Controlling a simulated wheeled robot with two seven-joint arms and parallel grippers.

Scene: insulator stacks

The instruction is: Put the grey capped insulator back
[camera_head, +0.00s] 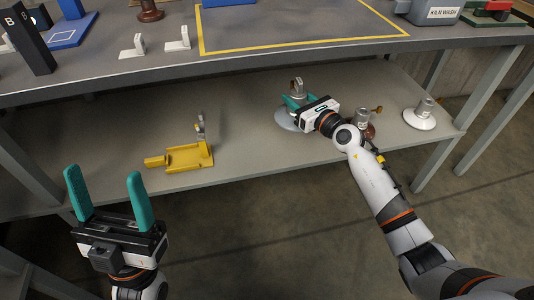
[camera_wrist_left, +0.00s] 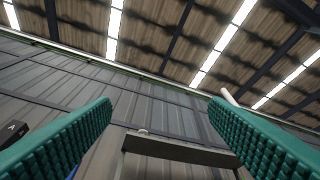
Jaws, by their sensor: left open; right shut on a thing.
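The grey capped insulator (camera_head: 286,119) is on the lower shelf in the head view. It has a pale grey disc and a metal cap on top. My right gripper (camera_head: 296,102) is shut on it around the cap, and the gripper hides part of the disc. It looks upright; I cannot tell whether the disc touches the shelf. My left gripper (camera_head: 105,175) is open and empty in front of the shelf at the left, fingers pointing up. Its two green fingers (camera_wrist_left: 160,110) stand wide apart in the left wrist view, with nothing between them.
On the lower shelf (camera_head: 250,155), a brown capped insulator (camera_head: 364,119) stands close behind my right wrist and a white one (camera_head: 420,119) farther right. A yellow fixture (camera_head: 188,157) lies left. The upper table (camera_head: 270,60) overhangs the shelf.

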